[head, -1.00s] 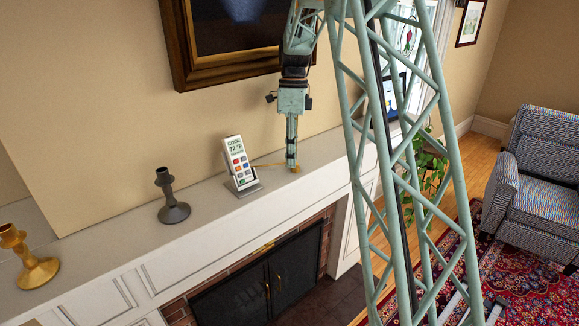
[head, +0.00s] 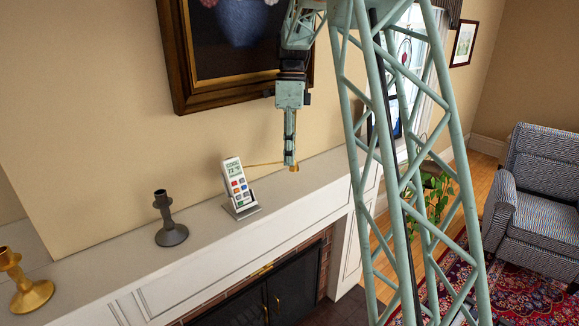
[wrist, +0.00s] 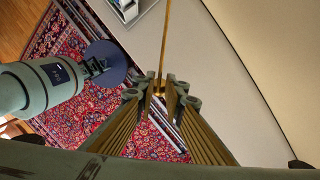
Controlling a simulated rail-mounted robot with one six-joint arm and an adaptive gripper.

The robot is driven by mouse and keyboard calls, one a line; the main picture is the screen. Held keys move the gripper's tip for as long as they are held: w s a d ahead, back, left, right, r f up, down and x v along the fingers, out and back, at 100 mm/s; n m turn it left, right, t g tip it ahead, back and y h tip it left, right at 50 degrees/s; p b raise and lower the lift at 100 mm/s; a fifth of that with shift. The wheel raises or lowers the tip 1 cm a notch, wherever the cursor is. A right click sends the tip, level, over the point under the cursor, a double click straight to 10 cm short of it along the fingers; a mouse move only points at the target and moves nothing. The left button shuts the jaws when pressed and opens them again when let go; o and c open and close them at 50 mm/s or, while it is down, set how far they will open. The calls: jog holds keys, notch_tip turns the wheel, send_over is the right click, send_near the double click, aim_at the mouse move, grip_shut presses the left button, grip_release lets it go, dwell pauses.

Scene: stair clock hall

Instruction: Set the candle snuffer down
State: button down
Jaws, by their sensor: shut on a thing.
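My gripper (head: 290,163) points straight down above the back right part of the mantel shelf (head: 205,238). It is shut on the candle snuffer (head: 265,163), a thin brass rod with a small brass end at the fingertips. The rod reaches left, close to the top of the white remote in the picture; I cannot tell whether they touch. The snuffer appears raised clear of the shelf. In the wrist view, the snuffer's rod (wrist: 165,40) runs up from between the fingertips of my gripper (wrist: 160,88). The fingers hide part of the snuffer.
The white remote (head: 235,180) leans in a stand on the shelf, left of my gripper. A dark candlestick (head: 170,232) and a brass candlestick (head: 33,295) stand farther left. A framed painting (head: 180,60) hangs behind. The shelf right of the remote looks clear.

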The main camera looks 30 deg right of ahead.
jog(key=shift+r, duration=0.6)
jog(key=shift+d, duration=0.1)
jog(key=shift+s+d, duration=0.2)
jog(key=shift+d, duration=0.25)
jog(key=s+d+n+h+b, duration=0.1)
jog(key=s+d+n, duration=0.4)
jog(key=d, duration=0.5)
jog(key=s+d+r+n+h+b, duration=0.1)
jog(key=s+d+n+b, duration=0.3)
jog(key=s+d+n, duration=0.2)
jog(key=s+d+n+h+b, duration=0.1)
jog(key=s+d+n+b, duration=0.2)
jog(key=s+d+n, duration=0.3)
jog(key=s+d, duration=0.3)
jog(key=d, duration=0.4)
jog(key=shift+d+r, duration=0.2)
jog(key=shift+d, duration=0.2)
jog(key=shift+a, duration=0.1)
